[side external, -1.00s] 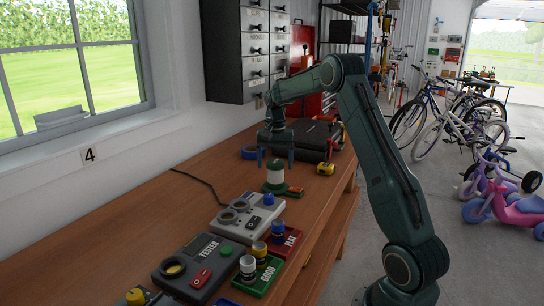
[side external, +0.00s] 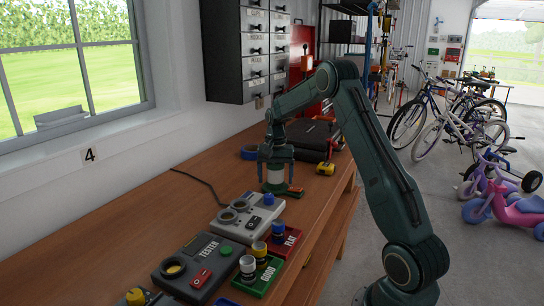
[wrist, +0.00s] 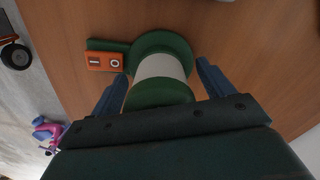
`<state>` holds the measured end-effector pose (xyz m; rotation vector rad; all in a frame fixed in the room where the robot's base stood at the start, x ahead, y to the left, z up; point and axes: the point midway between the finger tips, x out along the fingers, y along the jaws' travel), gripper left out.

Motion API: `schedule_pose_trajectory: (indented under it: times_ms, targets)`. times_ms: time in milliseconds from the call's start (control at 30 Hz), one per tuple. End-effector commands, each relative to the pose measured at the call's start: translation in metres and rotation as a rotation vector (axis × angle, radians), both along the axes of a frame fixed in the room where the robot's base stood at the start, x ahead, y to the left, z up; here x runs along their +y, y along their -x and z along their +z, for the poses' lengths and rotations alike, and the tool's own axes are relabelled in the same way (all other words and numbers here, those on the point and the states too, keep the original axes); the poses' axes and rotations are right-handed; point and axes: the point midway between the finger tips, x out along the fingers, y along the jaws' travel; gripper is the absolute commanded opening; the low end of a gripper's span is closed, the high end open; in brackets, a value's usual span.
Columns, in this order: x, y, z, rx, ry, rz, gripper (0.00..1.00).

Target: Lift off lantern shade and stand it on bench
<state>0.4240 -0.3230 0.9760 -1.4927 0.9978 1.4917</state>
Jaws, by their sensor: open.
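The lantern stands upright on the wooden bench, with a green base (side external: 276,188) and a pale cylindrical shade (side external: 276,177). In the wrist view the white shade (wrist: 160,68) has a green cap (wrist: 160,93) nearest the camera and the wide green base (wrist: 168,42) beyond. An orange switch block (wrist: 104,61) sticks out from the base on a green tab. My gripper (side external: 276,171) is over the lantern, pointing down, with one finger on each side. In the wrist view the fingers are open, with gaps between them and the shade. My gripper hides the lantern's top in the side view.
A grey device (side external: 247,214) with round sockets stands nearer the camera, beside a red FLAT tray (side external: 289,241) and a green GOOD tray (side external: 263,277). A yellow and red tool (side external: 326,168) and a black case (side external: 312,137) lie behind. Bare bench (side external: 170,215) is free at the left.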

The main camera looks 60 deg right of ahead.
Motion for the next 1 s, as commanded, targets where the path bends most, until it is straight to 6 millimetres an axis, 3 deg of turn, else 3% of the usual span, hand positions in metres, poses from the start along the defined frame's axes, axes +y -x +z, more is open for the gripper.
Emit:
schedule_pose_trajectory:
  times_ms: [267, 533, 1000]
  targets:
    - [-0.0001, -0.0001, 0.0005, 0.0, 0.001, 0.0, 0.8]
    - [-0.0001, -0.0002, 0.0007, -0.001, 0.001, 0.0, 0.31]
    - [-0.0006, -0.0008, 0.0082, -0.003, 0.003, 0.0, 0.3]
